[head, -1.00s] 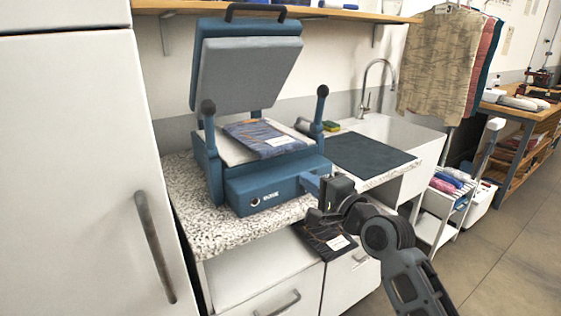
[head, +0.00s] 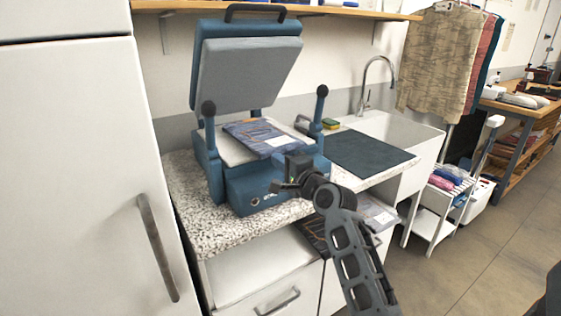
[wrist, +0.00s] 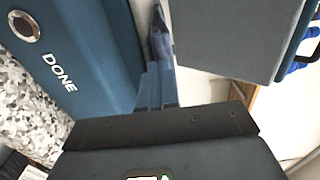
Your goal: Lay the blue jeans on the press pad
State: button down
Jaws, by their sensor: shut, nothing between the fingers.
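The folded blue jeans (head: 262,136), with orange stitching and a white label, lie on the pale press pad (head: 222,148) of the blue press. The press's grey upper plate (head: 248,72) is raised above them. My gripper (head: 280,186) is shut and empty, close in front of the press's front box, below and apart from the jeans in the head view. In the wrist view my shut fingers (wrist: 157,88) point between the blue front marked DONE (wrist: 75,55) and the grey plate. The jeans are hard to make out there.
Upright handles (head: 319,108) flank the press on a speckled counter (head: 195,215). A dark mat (head: 362,152) and sink lie to the right. Dark folded cloth (head: 312,235) shows low under the counter, partly behind my arm. A white cabinet (head: 80,170) stands left.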

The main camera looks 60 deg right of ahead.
jog(key=shift+x, duration=1.1)
